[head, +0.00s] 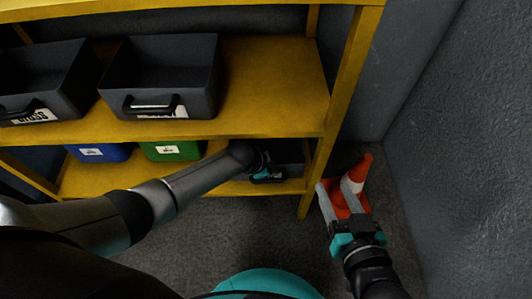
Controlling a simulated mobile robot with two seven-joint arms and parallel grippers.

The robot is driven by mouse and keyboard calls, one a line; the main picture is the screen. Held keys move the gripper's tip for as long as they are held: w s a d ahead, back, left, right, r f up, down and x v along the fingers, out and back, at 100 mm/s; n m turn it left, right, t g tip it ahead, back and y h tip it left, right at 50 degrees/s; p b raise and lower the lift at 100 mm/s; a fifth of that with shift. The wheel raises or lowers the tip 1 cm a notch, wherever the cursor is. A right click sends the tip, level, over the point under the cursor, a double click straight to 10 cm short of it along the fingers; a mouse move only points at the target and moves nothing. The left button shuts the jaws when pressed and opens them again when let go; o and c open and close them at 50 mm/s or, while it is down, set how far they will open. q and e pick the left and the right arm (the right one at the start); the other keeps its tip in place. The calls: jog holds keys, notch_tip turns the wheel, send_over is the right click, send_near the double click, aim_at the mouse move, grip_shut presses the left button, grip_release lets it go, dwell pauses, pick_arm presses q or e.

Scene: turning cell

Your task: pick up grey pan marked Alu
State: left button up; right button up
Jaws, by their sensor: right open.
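On the lower shelf, a dark grey pan (292,160) sits at the right end, partly hidden by my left arm. Its label is not readable. My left gripper (262,172) is at the front of this pan, at its handle; its fingers are too small and covered to tell whether they are shut. Two more grey pans stand on the upper shelf: one (40,80) with a label that appears to read Brass, and one (165,65) whose label is mostly covered by its handle. My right gripper (334,188) is open and empty, in front of the cone.
The yellow rack (270,90) has a post (345,80) at its right. A blue bin (98,152) and a green bin (172,150) are on the lower shelf.

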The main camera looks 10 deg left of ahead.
pick_arm(q)
jog(key=shift+w+f, duration=0.2)
jog(key=shift+f, duration=0.15)
jog(key=shift+w+d+f+b, duration=0.15)
jog(key=shift+f+b, duration=0.05)
jog(key=shift+b, duration=0.25)
pick_arm(e)
jog(key=shift+s+a+r+t+y, duration=0.2)
jog(key=shift+a+r+t+y, duration=0.45)
jog(key=shift+t, duration=0.35)
jog(key=shift+f, duration=0.1)
pick_arm(q)
grip_shut()
pick_arm(e)
jog(key=shift+h, duration=0.25)
pick_arm(q)
jog(key=shift+r, duration=0.1)
